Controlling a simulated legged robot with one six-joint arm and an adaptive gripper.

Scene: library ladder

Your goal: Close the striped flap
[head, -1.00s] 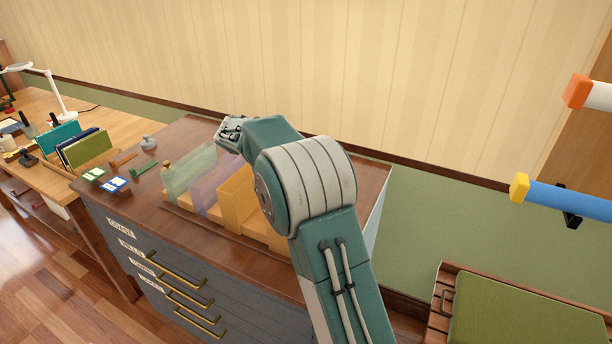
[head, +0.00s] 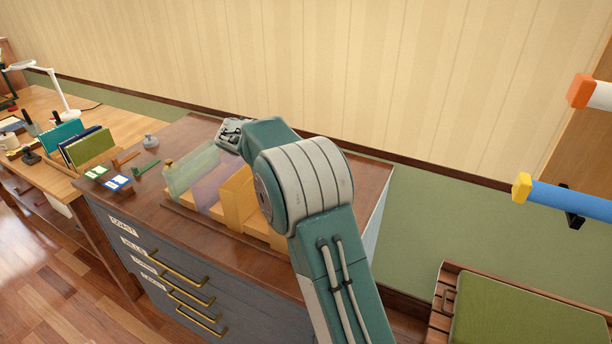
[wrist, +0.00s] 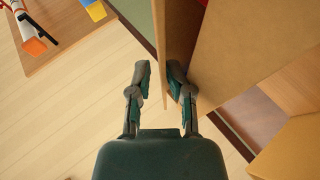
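My gripper (head: 230,134) is above the back part of the grey cabinet's brown top, behind the row of flaps, with my arm crossing in front. The row has a see-through green flap (head: 192,170), a see-through purple flap (head: 216,190) and a yellow-orange flap (head: 236,200). I cannot make out stripes on any of them, so I cannot tell the striped flap. In the wrist view, my gripper's fingers (wrist: 160,78) are apart. A thin brown panel edge (wrist: 162,45) shows between them, and a wide tan panel (wrist: 245,50) lies to the right. Contact cannot be told.
The cabinet (head: 150,215) has labelled drawers with brass handles. Small cards (head: 117,182) and a grey knob-like object (head: 151,141) lie on its left end. A desk (head: 50,180) with upright folders stands left. Blue (head: 570,199) and white tubes stick out at right.

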